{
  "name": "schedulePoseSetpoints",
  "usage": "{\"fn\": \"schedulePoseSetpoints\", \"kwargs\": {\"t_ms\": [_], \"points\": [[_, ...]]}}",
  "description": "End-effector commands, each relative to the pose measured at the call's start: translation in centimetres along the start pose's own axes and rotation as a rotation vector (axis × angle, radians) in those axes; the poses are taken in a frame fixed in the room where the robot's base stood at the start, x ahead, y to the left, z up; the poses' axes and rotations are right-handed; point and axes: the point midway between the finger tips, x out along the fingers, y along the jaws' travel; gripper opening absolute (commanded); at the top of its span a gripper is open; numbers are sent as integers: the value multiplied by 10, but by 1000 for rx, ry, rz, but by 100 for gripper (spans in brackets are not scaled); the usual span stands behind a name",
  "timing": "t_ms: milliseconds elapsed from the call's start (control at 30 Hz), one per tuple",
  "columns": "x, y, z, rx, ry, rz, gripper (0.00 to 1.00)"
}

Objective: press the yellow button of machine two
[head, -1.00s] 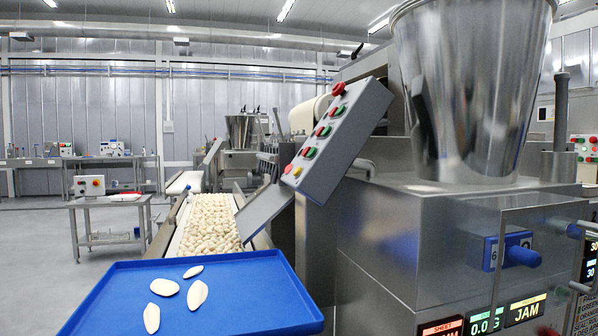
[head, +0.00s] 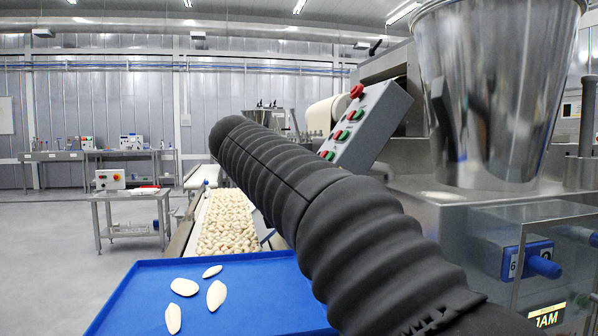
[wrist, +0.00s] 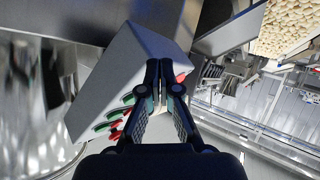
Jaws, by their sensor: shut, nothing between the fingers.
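A tilted grey control box (head: 389,112) with red and green buttons hangs on the side of the steel machine in the head view. My black sleeved arm crosses in front of its lower end, where the yellow button was seen earlier; that button is hidden now. The control box also shows in the wrist view (wrist: 112,75), with red and green buttons along its edge. My gripper (wrist: 160,66) is shut and empty, its fingers in front of the box's button side. I cannot tell whether they touch it. No yellow button shows clearly, and no machine number is readable.
A conveyor of pasta (head: 226,222) runs beside the machine. A blue tray (head: 262,292) with several pale pieces lies at the front. A steel hopper (head: 490,100) stands above the machine. A small side table (head: 132,194) stands left on open floor.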

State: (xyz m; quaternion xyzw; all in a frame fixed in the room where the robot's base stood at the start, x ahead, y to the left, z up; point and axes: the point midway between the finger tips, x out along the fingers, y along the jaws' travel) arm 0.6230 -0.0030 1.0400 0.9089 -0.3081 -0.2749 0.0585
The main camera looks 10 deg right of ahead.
Motion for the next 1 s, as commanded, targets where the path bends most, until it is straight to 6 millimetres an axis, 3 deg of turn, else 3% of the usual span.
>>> {"fn": "schedulePoseSetpoints", "kwargs": {"t_ms": [33,100,200,333,533,1000], "points": [[-2,-13,-23,32,41,26,0],[-6,-25,-49,89,100,64,0],[-12,-38,-78,164,175,108,0],[-21,-49,-100,241,246,145,0],[-26,-54,-112,288,289,167,0],[-22,-50,-109,289,289,168,0]]}}
